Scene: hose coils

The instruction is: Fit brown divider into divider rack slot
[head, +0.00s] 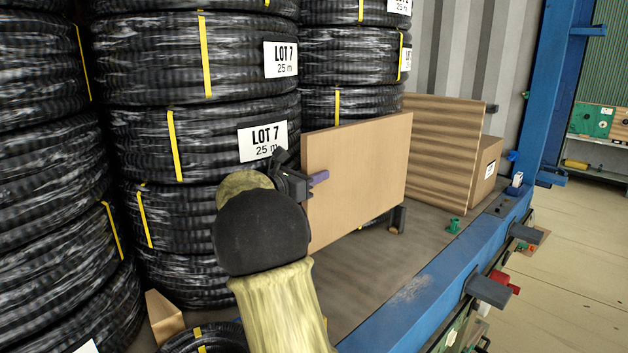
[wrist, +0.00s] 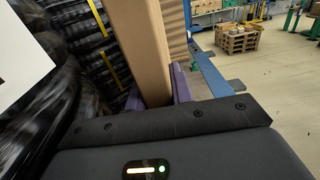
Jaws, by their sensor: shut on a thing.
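The brown divider (head: 357,178) is a flat, upright light-brown panel in the middle of the head view. My gripper (head: 312,180) is shut on its near left edge, with a purple finger against its face. In the wrist view the divider (wrist: 140,45) stands edge-on between the purple fingers of my gripper (wrist: 157,94) and extends away from the palm. A dark post-like block (head: 397,218) shows at the divider's lower far corner; I cannot tell whether it is the rack or whether they touch. The slot is not clearly visible.
Tall stacks of black hose coils (head: 195,60) stand close on the left. A ribbed brown panel (head: 450,150) and a carton (head: 485,170) stand behind. A blue rail (head: 430,290) borders the grey deck, where a small green object (head: 454,225) sits.

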